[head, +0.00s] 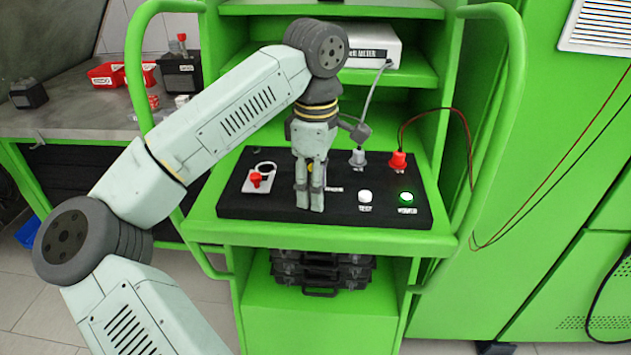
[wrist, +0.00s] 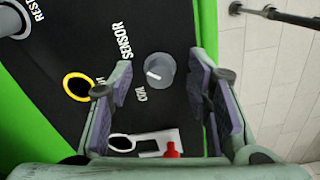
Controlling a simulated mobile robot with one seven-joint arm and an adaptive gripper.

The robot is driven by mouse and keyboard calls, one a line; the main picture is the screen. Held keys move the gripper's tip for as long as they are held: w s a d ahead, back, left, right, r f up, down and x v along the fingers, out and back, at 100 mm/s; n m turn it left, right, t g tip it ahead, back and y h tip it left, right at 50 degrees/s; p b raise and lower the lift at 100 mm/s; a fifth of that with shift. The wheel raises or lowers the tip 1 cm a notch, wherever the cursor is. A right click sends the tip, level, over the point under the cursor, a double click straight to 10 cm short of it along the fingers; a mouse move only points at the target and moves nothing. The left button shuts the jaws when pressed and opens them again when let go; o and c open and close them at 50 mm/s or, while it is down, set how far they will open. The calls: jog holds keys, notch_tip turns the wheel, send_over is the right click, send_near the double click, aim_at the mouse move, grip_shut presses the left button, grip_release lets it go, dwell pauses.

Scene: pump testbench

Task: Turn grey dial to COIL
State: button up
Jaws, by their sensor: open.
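The grey dial (wrist: 160,68) sits on the black panel (wrist: 105,50) in the wrist view, with a short white mark on its top. The mark lies roughly crosswise in the picture, its end toward the left. The word SENSOR (wrist: 122,41) is printed to its upper left. A shorter label (wrist: 140,95), too small to read surely, is to its lower left. My gripper (wrist: 162,88) is open, one finger on each side of the dial's lower area, nothing held. In the head view my gripper (head: 310,205) points down over the panel and hides the dial.
A red switch (head: 256,179) on a white plate is left of my gripper. Grey (head: 358,157) and red (head: 398,160) cable plugs stand behind. Green cart rails (head: 510,110) flank the panel.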

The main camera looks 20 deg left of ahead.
grip_shut()
dwell(0.6)
jog(key=shift+f+n+b, duration=0.1)
jog(key=shift+n+b, duration=0.2)
jog(key=shift+b, duration=0.05)
jog(key=n+b, duration=0.2)
jog(key=shift+f+n, duration=0.1)
jog(key=shift+n, duration=0.3)
jog(key=n+b, duration=0.2)
jog(key=n, duration=0.2)
jog(key=shift+n, duration=0.3)
jog(key=n+b, duration=0.1)
jog(key=n, duration=0.3)
jog(key=shift+b, duration=0.3)
jog(key=shift+n+b, duration=0.35)
jog(key=shift+n, duration=1.45)
jog(key=shift+r, duration=0.2)
